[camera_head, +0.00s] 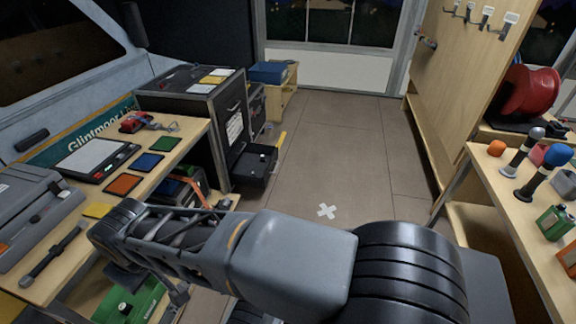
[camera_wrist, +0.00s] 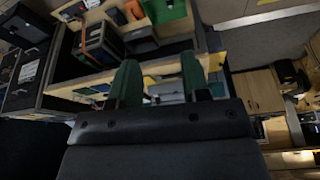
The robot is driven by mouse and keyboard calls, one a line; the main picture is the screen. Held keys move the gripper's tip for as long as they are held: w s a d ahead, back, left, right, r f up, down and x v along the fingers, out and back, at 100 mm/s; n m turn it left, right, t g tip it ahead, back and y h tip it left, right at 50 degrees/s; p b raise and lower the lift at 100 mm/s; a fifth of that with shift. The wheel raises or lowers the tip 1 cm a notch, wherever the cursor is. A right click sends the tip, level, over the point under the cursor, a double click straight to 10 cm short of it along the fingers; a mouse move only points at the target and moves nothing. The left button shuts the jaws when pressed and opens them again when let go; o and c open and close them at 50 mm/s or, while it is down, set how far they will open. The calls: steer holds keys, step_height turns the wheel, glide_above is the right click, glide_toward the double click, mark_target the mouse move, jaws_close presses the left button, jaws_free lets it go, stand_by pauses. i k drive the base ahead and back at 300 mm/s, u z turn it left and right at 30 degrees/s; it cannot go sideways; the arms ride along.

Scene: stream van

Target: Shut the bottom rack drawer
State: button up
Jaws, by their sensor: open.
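The black rack (camera_head: 205,112) stands at the back end of the left bench in the head view. Its bottom drawer (camera_head: 262,164) is pulled out toward the aisle, low near the floor. In the wrist view, the dark box at the upper left seems to be this drawer (camera_wrist: 25,30), with the rack's white label below it. My gripper (camera_wrist: 160,78) shows two green fingers held apart with nothing gripped. It is well away from the drawer. In the head view my arm reaches left across the foreground, and the fingers are not clear there.
The left bench (camera_head: 190,143) holds a scale, coloured pads and a grey case. A right bench (camera_head: 510,205) carries microphones and small items. The floor aisle (camera_head: 340,150) is clear, with a white cross mark (camera_head: 327,211). A yellow-tipped item stands just behind the drawer.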

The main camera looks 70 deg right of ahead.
mark_target(247, 161)
steer(key=z, duration=2.05)
steer(key=i, duration=2.4)
steer(key=u, duration=0.3)
